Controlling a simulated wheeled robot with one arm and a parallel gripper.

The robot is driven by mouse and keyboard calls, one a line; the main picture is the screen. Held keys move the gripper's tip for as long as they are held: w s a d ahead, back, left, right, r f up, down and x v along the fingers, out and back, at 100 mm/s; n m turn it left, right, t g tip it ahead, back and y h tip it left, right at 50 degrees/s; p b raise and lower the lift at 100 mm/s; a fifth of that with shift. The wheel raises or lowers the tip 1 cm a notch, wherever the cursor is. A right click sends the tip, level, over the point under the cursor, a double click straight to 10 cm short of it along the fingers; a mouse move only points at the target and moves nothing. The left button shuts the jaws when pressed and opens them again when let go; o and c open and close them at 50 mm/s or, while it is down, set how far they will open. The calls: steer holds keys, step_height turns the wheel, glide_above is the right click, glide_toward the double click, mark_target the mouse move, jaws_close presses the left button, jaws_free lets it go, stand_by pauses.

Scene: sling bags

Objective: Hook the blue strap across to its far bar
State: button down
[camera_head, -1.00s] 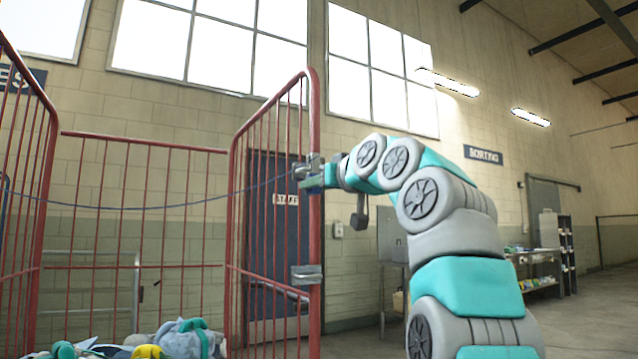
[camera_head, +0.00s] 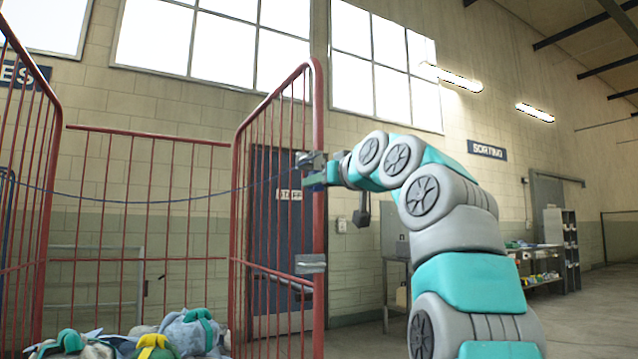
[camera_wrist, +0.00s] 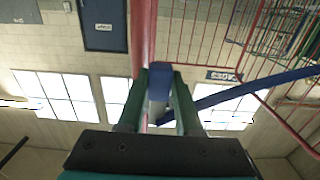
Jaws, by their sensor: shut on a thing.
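My gripper (camera_head: 316,171) is at the upper part of the red right-hand post (camera_head: 318,120) of the cage. In the wrist view its green fingers (camera_wrist: 161,98) are closed on the blue end of the strap. The blue strap (camera_head: 130,203) runs from the cage's left side, sags across the opening, and rises to my gripper. In the wrist view the strap (camera_wrist: 245,87) leads off to the right. The red post (camera_wrist: 143,35) passes close beside the fingers there. Whether the strap's end touches or is hooked around the post cannot be told.
A grey metal bracket (camera_head: 310,264) sits lower on the same post. Stuffed sling bags (camera_head: 190,332) lie in the cage bottom. A sorting table (camera_head: 540,262) and shelf stand at the back right. Floor to the right is open.

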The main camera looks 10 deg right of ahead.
steer(key=shift+f, duration=0.25)
steer(key=shift+c, duration=0.5)
jaws_free()
steer(key=b+v, duration=0.3)
steer(key=v, duration=0.4)
stand_by(1.1)
